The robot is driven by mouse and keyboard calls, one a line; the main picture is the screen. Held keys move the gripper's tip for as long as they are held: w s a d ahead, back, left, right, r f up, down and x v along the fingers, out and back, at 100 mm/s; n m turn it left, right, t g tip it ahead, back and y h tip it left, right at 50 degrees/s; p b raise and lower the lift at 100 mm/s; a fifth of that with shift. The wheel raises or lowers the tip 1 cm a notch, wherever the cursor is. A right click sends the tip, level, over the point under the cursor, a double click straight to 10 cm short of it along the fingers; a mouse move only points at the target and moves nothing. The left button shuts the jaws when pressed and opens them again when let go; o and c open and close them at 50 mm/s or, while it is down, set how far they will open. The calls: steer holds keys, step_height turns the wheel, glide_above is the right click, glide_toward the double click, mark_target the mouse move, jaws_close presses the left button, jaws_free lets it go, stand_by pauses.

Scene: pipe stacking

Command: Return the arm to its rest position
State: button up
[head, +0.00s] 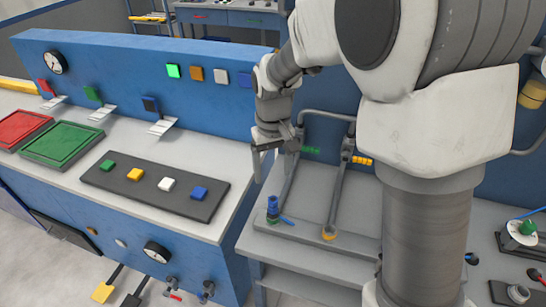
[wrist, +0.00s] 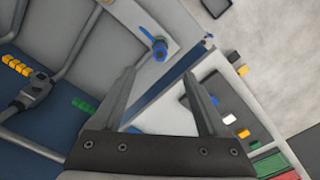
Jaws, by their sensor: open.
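My gripper (head: 276,155) hangs at the end of my bent arm, above the left edge of the grey bench (head: 345,250) in the head view. In the wrist view my gripper (wrist: 160,74) shows two dark fingers spread apart, with nothing between them. A blue valve-like piece (head: 272,208) with a blue lever stands on the bench below the gripper, apart from it. The same blue piece (wrist: 160,50) shows beyond the fingers in the wrist view. Grey pipes (head: 338,185) rise from the bench just right of the gripper; my arm hides part of the scene behind.
A blue console (head: 150,75) with coloured buttons and a gauge stands left. Its ledge holds red (head: 20,128) and green trays (head: 62,145) and a dark button panel (head: 155,185). Yellow pieces (head: 362,160) and green pieces (head: 310,150) sit near the pipes. Open floor shows at lower left.

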steer(key=s+d+r+m+t, duration=0.1)
steer(key=s+d+r, duration=0.3)
steer(key=r, duration=0.2)
steer(key=s+d+r+m+t, duration=0.1)
steer(key=s+d+r+t, duration=0.1)
steer(key=s+d+r, duration=0.4)
steer(key=s+d+r+m+t, duration=0.1)
steer(key=s+d+r+t, duration=0.1)
steer(key=s, duration=0.6)
steer(key=shift+s+d+r+m+t, duration=0.15)
steer(key=shift+s+d+m+t, duration=0.05)
steer(key=shift+s+m+t, duration=0.15)
